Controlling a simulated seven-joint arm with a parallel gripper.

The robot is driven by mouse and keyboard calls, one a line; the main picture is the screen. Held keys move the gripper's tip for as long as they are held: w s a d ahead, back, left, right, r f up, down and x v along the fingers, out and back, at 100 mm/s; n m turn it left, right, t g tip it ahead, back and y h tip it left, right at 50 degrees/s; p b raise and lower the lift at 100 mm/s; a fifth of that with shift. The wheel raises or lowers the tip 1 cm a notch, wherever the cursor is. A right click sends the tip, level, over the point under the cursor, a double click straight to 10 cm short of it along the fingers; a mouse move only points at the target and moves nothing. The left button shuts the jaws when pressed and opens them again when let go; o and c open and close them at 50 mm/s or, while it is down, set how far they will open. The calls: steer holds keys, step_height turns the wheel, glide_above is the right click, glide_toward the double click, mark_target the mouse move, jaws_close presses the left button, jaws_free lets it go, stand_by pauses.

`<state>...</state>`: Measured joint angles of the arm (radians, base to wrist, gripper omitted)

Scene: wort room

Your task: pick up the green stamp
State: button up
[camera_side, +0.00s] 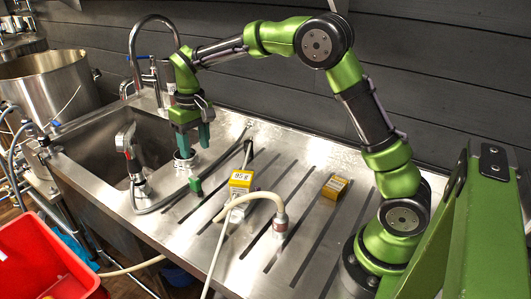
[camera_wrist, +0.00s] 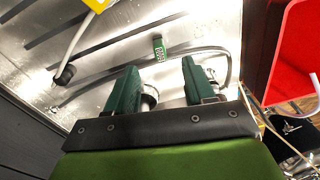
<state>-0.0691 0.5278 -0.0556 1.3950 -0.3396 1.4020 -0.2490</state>
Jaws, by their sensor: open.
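The green stamp (camera_side: 195,184) is a small dark green block on the steel drainboard, close to the sink's right edge. In the wrist view the stamp (camera_wrist: 159,47) shows pale markings and lies beyond the fingertips, roughly in line with the gap between them. My gripper (camera_side: 193,144) is open, pointing down above the board, behind the stamp in the side view and apart from it. Its two dark green fingers also show in the wrist view (camera_wrist: 160,76), with no stamp between them.
A round metal fitting (camera_side: 186,162) stands just below my gripper. A grey hose (camera_side: 222,172) curves close by the stamp. A yellow labelled box (camera_side: 241,181), a cream hose (camera_side: 262,195) and another yellow box (camera_side: 334,187) are to the right. The sink (camera_side: 85,150) lies left.

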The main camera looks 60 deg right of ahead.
mark_target(194, 178)
steer(key=shift+n, duration=0.4)
steer(key=w+f, duration=0.1)
steer(key=f, duration=0.5)
steer(key=w+f, duration=0.1)
steer(key=f, duration=0.3)
steer(key=shift+w+d, duration=0.15)
steer(key=shift+w, duration=0.2)
steer(key=shift+w+d+f, duration=0.1)
steer(key=shift+w+f, duration=0.05)
steer(key=shift+f, duration=1.3)
steer(key=shift+w+d+f, duration=0.1)
steer(key=shift+w+f, duration=0.05)
steer(key=shift+f, duration=1.25)
steer(key=shift+r, duration=0.1)
jaws_close()
